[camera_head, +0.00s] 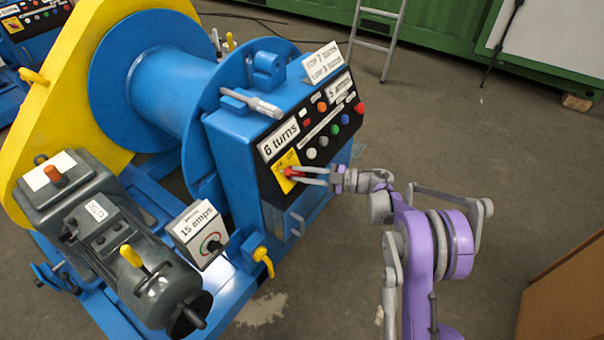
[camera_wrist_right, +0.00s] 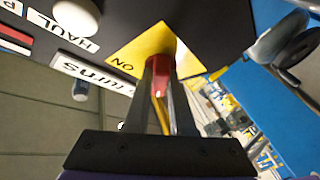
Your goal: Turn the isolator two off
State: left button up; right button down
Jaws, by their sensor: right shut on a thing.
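A red switch handle (camera_head: 289,173) sits on a yellow plate (camera_head: 284,160) at the lower left of the black control panel on the blue winch. My right gripper (camera_head: 298,175) reaches in from the right and is shut on the red handle. In the right wrist view the red handle (camera_wrist_right: 158,88) stands between the two fingers (camera_wrist_right: 161,95), with the yellow plate (camera_wrist_right: 133,52) behind it. The word ON shows on the plate. The handle's exact setting is partly hidden by the fingers. No left gripper shows in either view.
The panel carries several coloured buttons (camera_head: 344,119) and a "6 turns" label (camera_head: 279,138) above the plate. A grey box marked "15 amps" (camera_head: 202,232) and a yellow hook (camera_head: 263,262) are below left. A ladder (camera_head: 378,35) stands behind; floor at the right is mostly clear.

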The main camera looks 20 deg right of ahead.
dwell(0.3)
jog(key=c, duration=0.8)
grip_release()
jog(key=shift+o, duration=0.2)
jog(key=p+v, duration=0.1)
jog(key=v, duration=0.9)
jog(key=shift+s+d, duration=0.15)
jog(key=shift+d, duration=0.25)
